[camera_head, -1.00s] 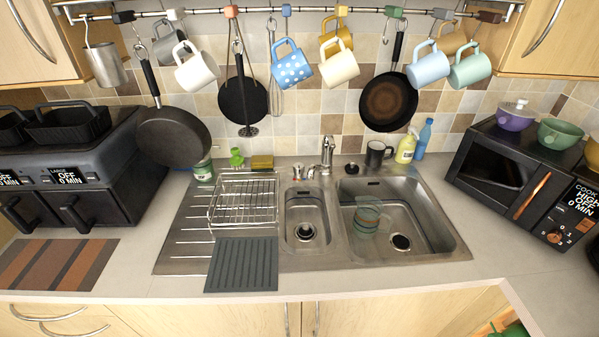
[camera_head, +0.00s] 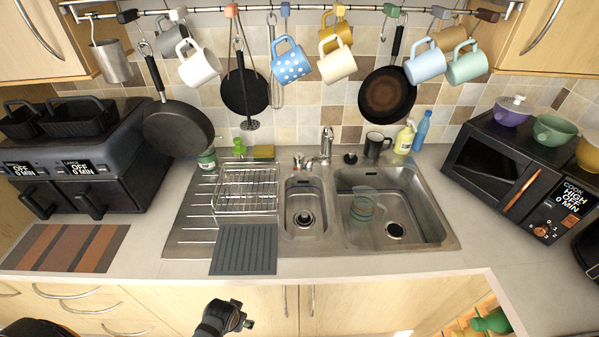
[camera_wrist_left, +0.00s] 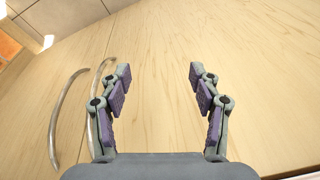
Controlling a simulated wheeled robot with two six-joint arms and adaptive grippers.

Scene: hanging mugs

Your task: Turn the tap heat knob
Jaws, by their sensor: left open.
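The tap (camera_head: 326,146) stands at the back of the steel sink, behind and between its two basins. A small knob (camera_head: 298,162) shows just left of the tap; its setting is too small to read. My left gripper (camera_head: 240,318) is low in front of the cabinet doors, below the counter edge and well away from the tap. In the left wrist view its two fingers (camera_wrist_left: 160,85) are spread apart with nothing between them, facing the wooden doors. My right gripper is not in view.
A wire rack (camera_head: 246,188) and a grey mat (camera_head: 244,250) lie left of the sink (camera_head: 440,240). A clear jug (camera_head: 362,205) is in the right basin. A black mug (camera_head: 376,145) stands right of the tap. Mugs and pans hang above. The front counter strip is clear.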

